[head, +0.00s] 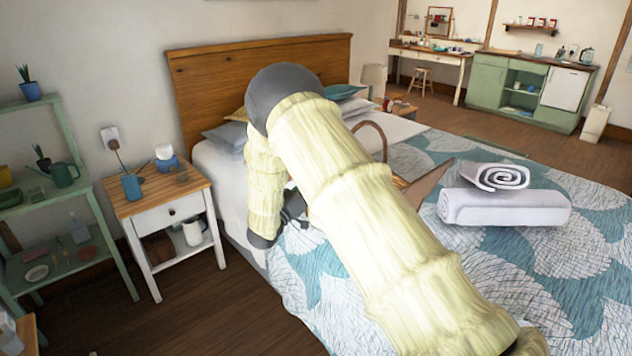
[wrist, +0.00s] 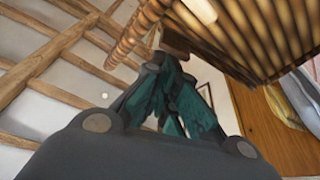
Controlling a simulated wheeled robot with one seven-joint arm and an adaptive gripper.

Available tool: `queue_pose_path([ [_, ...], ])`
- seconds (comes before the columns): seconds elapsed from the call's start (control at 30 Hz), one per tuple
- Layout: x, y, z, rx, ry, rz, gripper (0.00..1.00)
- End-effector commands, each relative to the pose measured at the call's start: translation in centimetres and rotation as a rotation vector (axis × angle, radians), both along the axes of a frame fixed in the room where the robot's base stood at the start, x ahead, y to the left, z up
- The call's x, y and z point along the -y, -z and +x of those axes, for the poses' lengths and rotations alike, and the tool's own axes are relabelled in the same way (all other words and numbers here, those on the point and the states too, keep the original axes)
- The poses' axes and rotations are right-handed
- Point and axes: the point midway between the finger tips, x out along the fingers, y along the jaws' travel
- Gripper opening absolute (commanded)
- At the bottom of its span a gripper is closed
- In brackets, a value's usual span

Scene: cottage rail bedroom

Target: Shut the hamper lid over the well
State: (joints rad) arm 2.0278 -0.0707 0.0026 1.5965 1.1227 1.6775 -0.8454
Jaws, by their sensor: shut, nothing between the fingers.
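The hamper stands on the bed, mostly hidden behind my arm in the head view. Its curved handle (head: 372,136) rises behind my arm, and a tilted brown panel (head: 426,184), apparently the lid, sticks up to the right. The well is hidden. My gripper (wrist: 172,72) is shut and empty in the wrist view, its fingers pointing upward. A slatted brown wicker surface (wrist: 262,40) slants above and right of the fingers, with a braided strip (wrist: 133,36) beside it. The fingertips are close to a brown edge piece; I cannot tell whether they touch.
Rolled white towels (head: 505,206) lie on the patterned bed (head: 330,275) right of the hamper. The headboard (head: 225,85) is behind. Dark floor is clear between bed and nightstand.

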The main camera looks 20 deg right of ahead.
Motion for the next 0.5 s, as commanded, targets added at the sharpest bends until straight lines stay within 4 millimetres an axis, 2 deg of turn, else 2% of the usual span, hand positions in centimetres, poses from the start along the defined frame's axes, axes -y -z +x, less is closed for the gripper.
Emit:
queue_pose_path([
  [0.5,0.31,0.74,-0.36,-0.009,0.005,0.004,0.0],
])
